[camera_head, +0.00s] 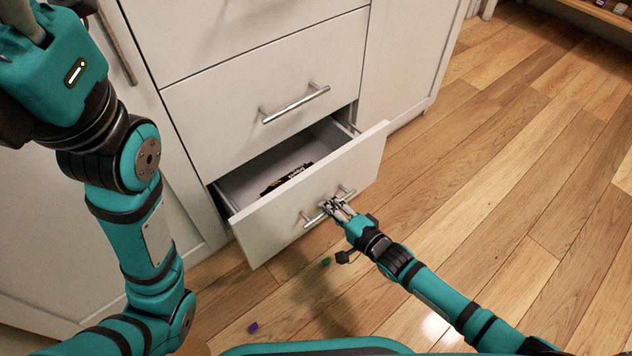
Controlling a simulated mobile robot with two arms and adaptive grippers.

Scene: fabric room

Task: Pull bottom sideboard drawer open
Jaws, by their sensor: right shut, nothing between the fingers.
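The white sideboard (190,40) fills the upper left of the head view. Its bottom drawer (262,228) is pulled out partway, and its inside shows. A dark item with light lettering (287,178) lies in it. My right gripper (332,206) is at the drawer's metal bar handle (312,219), near the handle's middle. Its fingers are shut, with nothing seen held between them; whether they touch the bar I cannot tell. My left arm comes in at the left; its gripper is out of view.
The middle drawer (230,100) above is shut, with its own bar handle (296,104). A small green piece (326,262) and a small purple piece (253,328) lie on the wooden floor (520,180). The floor at the right is clear.

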